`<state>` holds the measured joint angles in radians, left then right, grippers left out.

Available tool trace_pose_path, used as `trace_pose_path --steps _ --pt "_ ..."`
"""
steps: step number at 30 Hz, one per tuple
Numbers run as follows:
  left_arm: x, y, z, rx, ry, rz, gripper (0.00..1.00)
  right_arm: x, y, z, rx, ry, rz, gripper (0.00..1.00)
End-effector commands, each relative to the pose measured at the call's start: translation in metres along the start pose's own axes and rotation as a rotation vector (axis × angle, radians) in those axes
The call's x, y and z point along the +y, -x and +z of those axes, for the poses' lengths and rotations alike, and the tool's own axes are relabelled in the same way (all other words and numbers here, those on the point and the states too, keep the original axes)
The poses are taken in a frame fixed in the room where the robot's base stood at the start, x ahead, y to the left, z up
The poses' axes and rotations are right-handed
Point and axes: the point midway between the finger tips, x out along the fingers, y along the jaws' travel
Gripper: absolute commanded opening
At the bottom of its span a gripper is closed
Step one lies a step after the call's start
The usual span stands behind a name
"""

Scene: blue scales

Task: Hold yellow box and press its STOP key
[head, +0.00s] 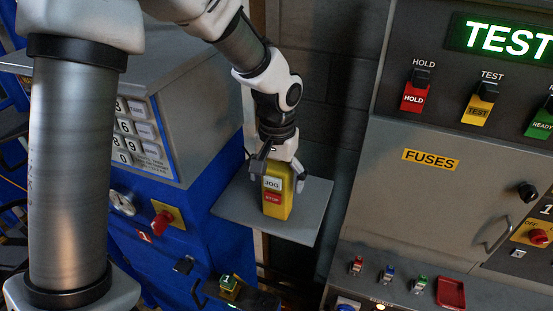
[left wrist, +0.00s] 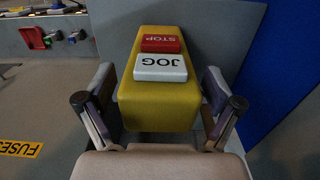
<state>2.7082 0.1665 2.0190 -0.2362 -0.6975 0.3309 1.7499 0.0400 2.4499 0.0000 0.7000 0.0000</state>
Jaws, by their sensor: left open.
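The yellow box (head: 275,206) stands upright on a small grey shelf (head: 310,204). Its face carries a white JOG key (head: 272,183) above a red STOP key (head: 271,198). My left gripper (head: 274,180) is open around the top of the box, one finger on each side. In the left wrist view the yellow box (left wrist: 160,112) lies between the two fingers of my left gripper (left wrist: 160,110), with visible gaps at both sides. The STOP key (left wrist: 162,44) and JOG key (left wrist: 161,67) both show there. My right gripper is not in view.
A blue cabinet with a number keypad (head: 137,132) stands left of the shelf. A grey panel with HOLD (head: 413,97) and TEST (head: 478,103) switches and a FUSES label (head: 431,160) stands to the right. A small yellow block with a green top (head: 229,285) shows below.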

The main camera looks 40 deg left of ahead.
Motion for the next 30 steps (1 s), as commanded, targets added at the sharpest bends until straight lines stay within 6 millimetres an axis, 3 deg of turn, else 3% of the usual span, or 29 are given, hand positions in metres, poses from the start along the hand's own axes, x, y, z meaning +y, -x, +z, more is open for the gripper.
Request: trace_pose_path --steps 7,8,14,30 --pt "0.0 -0.0031 0.0002 0.0 -0.001 0.0 0.92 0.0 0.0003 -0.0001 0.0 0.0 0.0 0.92" --pt "0.0 -0.003 0.0002 0.0 -0.001 0.0 0.85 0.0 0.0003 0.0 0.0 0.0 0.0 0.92" --pt "0.0 -0.003 0.0003 0.0 0.0 0.0 0.14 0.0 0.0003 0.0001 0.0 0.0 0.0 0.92" --pt "-0.0001 -0.0049 0.0009 -0.003 -0.001 0.0 0.15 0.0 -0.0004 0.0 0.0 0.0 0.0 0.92"
